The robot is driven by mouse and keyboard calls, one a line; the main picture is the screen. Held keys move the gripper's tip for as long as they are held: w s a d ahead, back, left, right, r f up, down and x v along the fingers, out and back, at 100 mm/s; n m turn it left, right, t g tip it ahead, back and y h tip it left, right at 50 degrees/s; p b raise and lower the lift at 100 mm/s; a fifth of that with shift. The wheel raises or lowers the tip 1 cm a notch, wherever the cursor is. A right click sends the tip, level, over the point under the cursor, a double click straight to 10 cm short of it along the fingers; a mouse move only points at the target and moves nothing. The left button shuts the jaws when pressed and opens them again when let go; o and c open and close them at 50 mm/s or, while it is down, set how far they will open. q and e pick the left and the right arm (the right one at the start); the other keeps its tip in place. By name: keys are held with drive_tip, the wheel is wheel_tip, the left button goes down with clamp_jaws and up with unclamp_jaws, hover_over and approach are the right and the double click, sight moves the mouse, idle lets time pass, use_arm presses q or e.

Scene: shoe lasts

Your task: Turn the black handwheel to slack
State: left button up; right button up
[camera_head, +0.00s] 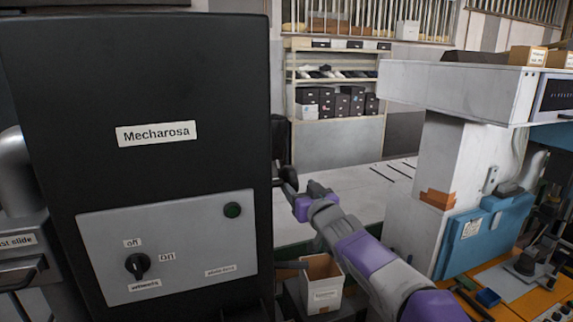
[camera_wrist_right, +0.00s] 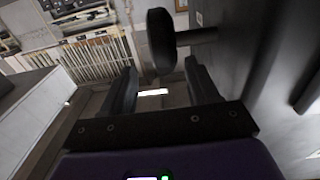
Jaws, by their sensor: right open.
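The black handwheel (camera_wrist_right: 160,41) shows in the right wrist view as a dark disc on a short shaft that runs right into a dark machine side. It is ahead of my right gripper (camera_wrist_right: 161,68); the fingers are apart with nothing between them, and I cannot tell how far off the disc is. In the head view a small dark round part, likely the handwheel (camera_head: 289,177), sticks out from the right side of the black Mecharosa cabinet (camera_head: 190,75). My right gripper (camera_head: 303,196) is beside it, its fingers hard to make out. My left gripper is not in view.
The cabinet front has a grey panel (camera_head: 190,208) with a black off/on knob (camera_head: 138,265) and a green button (camera_head: 232,210). An open cardboard box (camera_head: 322,285) stands below my right arm. A white and blue machine (camera_head: 440,190) stands to the right.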

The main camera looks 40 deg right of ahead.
sight(293, 187)
drive_tip(key=shift+s+a, duration=0.15)
drive_tip(key=shift+s, duration=0.1)
drive_tip(key=shift+w, duration=0.1)
drive_tip(key=x, duration=0.4)
drive_tip(key=shift+w+a+f, duration=0.25)
drive_tip(key=shift+f, duration=0.15)
drive_tip(key=shift+w+d+r+y+b, duration=0.15)
drive_tip(key=shift+w+d+y+b, duration=0.2)
drive_tip(key=shift+w+b, duration=0.2)
drive_tip(key=shift+x, duration=1.5)
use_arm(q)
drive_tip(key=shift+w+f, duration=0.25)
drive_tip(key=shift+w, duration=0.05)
use_arm(e)
drive_tip(key=shift+s+a+r, duration=0.1)
drive_tip(key=shift+r, duration=0.05)
